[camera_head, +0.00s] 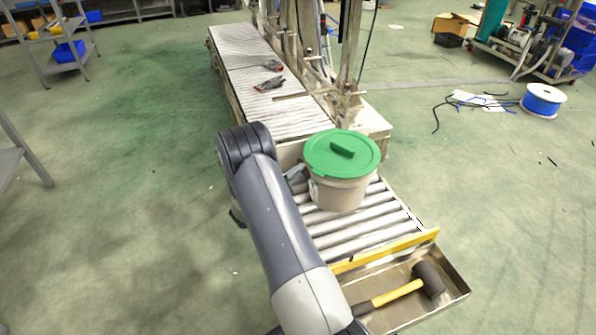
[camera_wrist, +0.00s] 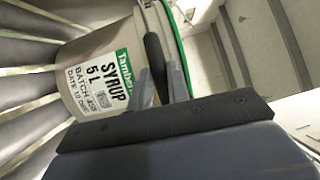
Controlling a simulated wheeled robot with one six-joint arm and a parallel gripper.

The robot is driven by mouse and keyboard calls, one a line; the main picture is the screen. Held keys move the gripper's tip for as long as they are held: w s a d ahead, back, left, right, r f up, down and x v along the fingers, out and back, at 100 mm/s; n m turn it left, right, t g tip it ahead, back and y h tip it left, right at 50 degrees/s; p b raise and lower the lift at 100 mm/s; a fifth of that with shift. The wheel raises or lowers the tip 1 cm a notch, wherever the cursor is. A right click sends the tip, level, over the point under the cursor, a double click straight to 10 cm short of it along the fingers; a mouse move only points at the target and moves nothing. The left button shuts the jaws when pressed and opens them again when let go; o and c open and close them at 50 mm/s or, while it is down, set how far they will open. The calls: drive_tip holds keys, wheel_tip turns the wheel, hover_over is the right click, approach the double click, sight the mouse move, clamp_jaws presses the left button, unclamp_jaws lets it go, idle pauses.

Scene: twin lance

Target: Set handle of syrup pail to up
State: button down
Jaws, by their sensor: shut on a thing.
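The syrup pail (camera_head: 338,193) is beige with a green lid (camera_head: 318,143) and stands upright on the roller conveyor. In the wrist view the pail (camera_wrist: 85,65) appears sideways, with a printed "SYRUP 5 L" label (camera_wrist: 98,72) and its green rim at the right. My gripper (camera_head: 297,176) is at the pail's left side in the head view. In the wrist view my gripper (camera_wrist: 160,80) is shut on the dark grip of the handle (camera_wrist: 153,52), which lies at the pail's side below the lid's level. The handle's far ends are mostly hidden.
The short roller section (camera_head: 355,233) ends at a yellow bar (camera_head: 390,250). A metal tray (camera_head: 452,287) beyond it holds a mallet (camera_head: 427,279). Behind the pail are the machine frame and a longer conveyor (camera_head: 250,60) with dark gloves (camera_head: 270,84).

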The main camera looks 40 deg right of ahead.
drive_tip(key=shift+r, duration=0.15)
drive_tip(key=c, duration=1.3)
unclamp_jaws()
drive_tip(key=a, duration=0.3)
drive_tip(key=s+a+p, duration=0.1)
drive_tip(key=a, duration=0.3)
drive_tip(key=a+f+p, duration=0.1)
drive_tip(key=a, duration=0.2)
drive_tip(key=shift+s+a+f, duration=0.1)
drive_tip(key=shift+s+a, duration=0.2)
drive_tip(key=shift+a, duration=0.05)
